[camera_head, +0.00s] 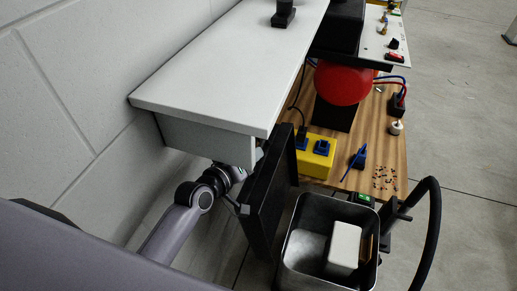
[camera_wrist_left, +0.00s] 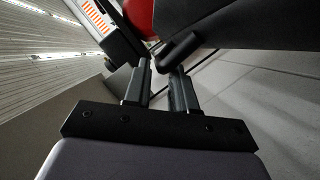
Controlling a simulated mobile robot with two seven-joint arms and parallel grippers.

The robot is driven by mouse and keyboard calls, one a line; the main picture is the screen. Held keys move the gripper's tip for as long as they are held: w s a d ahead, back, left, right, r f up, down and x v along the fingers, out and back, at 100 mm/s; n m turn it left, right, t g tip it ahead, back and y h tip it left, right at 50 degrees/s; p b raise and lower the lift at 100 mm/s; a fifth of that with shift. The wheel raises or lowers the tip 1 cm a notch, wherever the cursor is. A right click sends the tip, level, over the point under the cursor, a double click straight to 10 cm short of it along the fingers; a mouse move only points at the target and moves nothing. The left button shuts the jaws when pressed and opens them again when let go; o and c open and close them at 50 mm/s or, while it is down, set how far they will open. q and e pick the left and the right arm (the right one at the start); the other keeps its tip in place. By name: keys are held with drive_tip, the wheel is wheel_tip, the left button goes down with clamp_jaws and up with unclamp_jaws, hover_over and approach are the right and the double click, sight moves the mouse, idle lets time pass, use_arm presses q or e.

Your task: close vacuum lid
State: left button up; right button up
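The vacuum lid, a black flat panel (camera_head: 268,190), stands up open at the left side of a metal vacuum chamber (camera_head: 290,262). A white block (camera_head: 344,246) sits inside the chamber. My left gripper (camera_head: 238,207) is on the lid's left, outer side, partly hidden by its edge. In the left wrist view the gripper's fingers (camera_wrist_left: 160,75) are apart. The rounded end of a black bar (camera_wrist_left: 180,50) on the dark lid (camera_wrist_left: 240,22) lies at or just beyond the fingertips; I cannot tell whether it touches them. My right gripper is not in view.
A white-topped bench (camera_head: 230,60) overhangs the left arm's wrist. A wooden board (camera_head: 385,150) behind the chamber carries a yellow box (camera_head: 316,155) and a red ball (camera_head: 343,83). A thick black hose (camera_head: 434,230) curves at the right. Floor at the right is clear.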

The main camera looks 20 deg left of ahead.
use_arm(q)
drive_tip(key=shift+x, duration=2.05)
clamp_jaws()
